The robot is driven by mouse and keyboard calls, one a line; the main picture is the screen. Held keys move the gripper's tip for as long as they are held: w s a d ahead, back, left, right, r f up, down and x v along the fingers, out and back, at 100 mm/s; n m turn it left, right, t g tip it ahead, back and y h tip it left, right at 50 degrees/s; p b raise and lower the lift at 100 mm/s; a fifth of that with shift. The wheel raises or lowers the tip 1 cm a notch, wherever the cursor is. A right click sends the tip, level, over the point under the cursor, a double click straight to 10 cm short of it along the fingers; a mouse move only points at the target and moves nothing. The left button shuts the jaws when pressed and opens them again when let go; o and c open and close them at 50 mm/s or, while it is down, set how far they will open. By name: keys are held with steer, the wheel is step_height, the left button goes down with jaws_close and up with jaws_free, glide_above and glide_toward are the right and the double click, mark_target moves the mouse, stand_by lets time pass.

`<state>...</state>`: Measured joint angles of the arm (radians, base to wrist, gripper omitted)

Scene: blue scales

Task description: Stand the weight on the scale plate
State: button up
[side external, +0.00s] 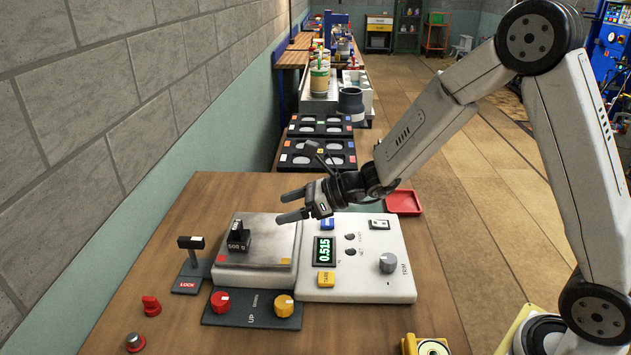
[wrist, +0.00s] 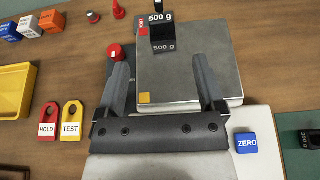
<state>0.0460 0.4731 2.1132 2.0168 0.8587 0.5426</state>
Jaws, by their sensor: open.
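The black weight (side external: 238,240), marked 500 g, stands upright on the metal scale plate (side external: 262,278), toward its left side. In the wrist view the weight (wrist: 161,40) is at the far edge of the plate (wrist: 195,85), with its label mirrored in the metal. My gripper (side external: 283,206) is open and empty, above the plate's far right part and apart from the weight. In the wrist view its two fingers (wrist: 163,75) are spread wide, with bare plate between them and the weight beyond their tips. The scale display (side external: 324,250) reads 0.515.
A LOCK lever (side external: 190,250) stands left of the plate. A red knob (side external: 220,301) and yellow knob (side external: 284,305) sit in front. A red tray (side external: 403,202) lies behind the scale at right. HOLD (wrist: 47,121) and TEST (wrist: 71,121) tags and a yellow tray (wrist: 15,90) lie left in the wrist view.

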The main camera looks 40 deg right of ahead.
steer(key=s+d+f+n+g+h, duration=0.1)
steer(key=s+f+n+g, duration=0.15)
steer(key=s+n, duration=0.35)
steer(key=s+f+n+g+h, duration=0.2)
steer(key=s+n+g, duration=0.2)
steer(key=s+n, duration=0.25)
steer(key=s+d+n+h, duration=0.1)
steer(key=s+d+n, duration=0.1)
steer(key=n, duration=0.1)
steer(key=s+d+n+h, duration=0.2)
steer(key=s+d+n, duration=0.1)
steer(key=n, duration=0.1)
steer(key=s+d+f+n+h, duration=0.1)
steer(key=s+d+n+h, duration=0.1)
steer(key=n, duration=0.2)
steer(key=shift+s+d+g, duration=0.15)
steer(key=shift+s+g, duration=0.15)
steer(key=shift+g, duration=0.05)
steer(key=n, duration=0.1)
steer(key=d+n+h, duration=0.1)
steer(key=n, duration=0.1)
steer(key=shift+s+d+r+n, duration=0.15)
steer(key=shift+s+d+n, duration=0.1)
steer(key=shift+s, duration=0.1)
